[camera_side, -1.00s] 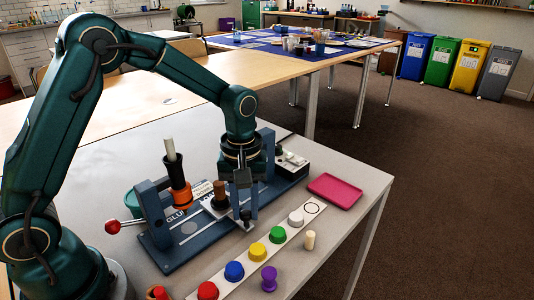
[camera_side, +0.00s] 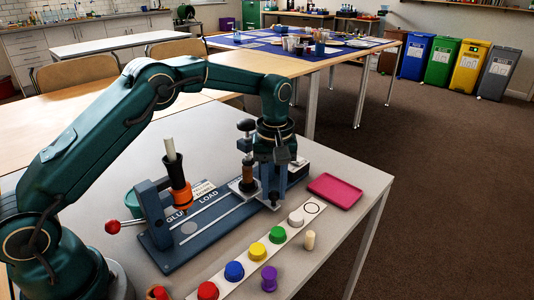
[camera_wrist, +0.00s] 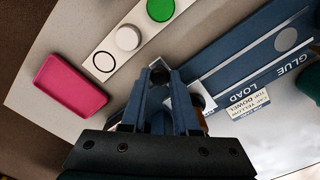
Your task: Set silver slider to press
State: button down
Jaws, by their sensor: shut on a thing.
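The silver slider (camera_side: 236,188) sits on the rail of the blue jig (camera_side: 213,224), to the right of the LOAD label. It carries a brown piece with a dark base (camera_side: 248,173), under the black-knobbed press (camera_side: 246,126). My gripper (camera_side: 269,196) is shut on the slider's small dark knob (camera_side: 273,199), at the jig's front side. In the wrist view the knob (camera_wrist: 160,74) shows at my fingertips, with the slider's pale plate (camera_wrist: 206,101) beside them. No PRESS label can be read; my gripper hides part of the jig's right end.
The orange glue holder (camera_side: 181,198) with a red-balled lever (camera_side: 112,227) stands at the jig's left. A white strip with coloured caps (camera_side: 277,234) lies in front. A pink tray (camera_side: 335,190) is at right; a purple piece (camera_side: 269,278) and cream peg (camera_side: 310,240) stand near.

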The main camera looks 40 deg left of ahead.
jog(key=shift+w, duration=0.5)
jog(key=c, duration=0.7)
grip_release()
jog(key=shift+o, duration=0.2)
jog(key=shift+r, duration=2.6)
